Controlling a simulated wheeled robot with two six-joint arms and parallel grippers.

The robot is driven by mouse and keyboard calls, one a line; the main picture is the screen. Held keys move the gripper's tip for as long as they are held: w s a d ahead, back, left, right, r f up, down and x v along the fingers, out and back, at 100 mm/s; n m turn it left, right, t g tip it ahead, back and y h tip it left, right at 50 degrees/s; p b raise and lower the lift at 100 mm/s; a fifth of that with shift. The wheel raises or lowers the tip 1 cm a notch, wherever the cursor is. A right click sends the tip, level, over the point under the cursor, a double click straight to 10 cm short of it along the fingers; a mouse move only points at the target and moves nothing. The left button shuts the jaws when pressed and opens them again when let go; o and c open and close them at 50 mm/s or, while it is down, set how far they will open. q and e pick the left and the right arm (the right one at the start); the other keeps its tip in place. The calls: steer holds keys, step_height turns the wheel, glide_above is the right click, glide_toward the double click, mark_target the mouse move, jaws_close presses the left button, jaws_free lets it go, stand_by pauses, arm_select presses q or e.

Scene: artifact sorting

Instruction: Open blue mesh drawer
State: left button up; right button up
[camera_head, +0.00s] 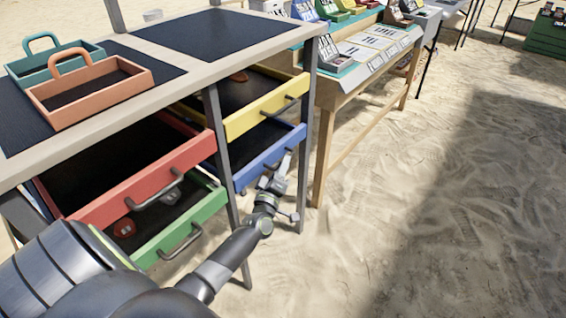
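The blue mesh drawer (262,158) is in the lower right bay of the table frame, under the yellow drawer. Its front stands out from the frame, roughly in line with the yellow front, so it looks at least partly open. Its dark handle (270,165) is partly hidden by my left gripper (281,167). My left arm comes in from the lower left, and the gripper is at the handle, in front of the blue panel. It is too small to tell whether the fingers are closed around the handle. My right gripper is not in view.
The yellow drawer (266,108), red drawer (150,180) and green drawer (183,227) also stand open. A table leg (304,150) is close right of my gripper. An orange tray (88,96) and teal tray (30,65) sit on top. Sand at right is clear.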

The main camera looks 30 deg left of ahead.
arm_select(q)
steer(key=shift+x, duration=0.9)
steer(key=shift+c, duration=0.2)
jaws_close()
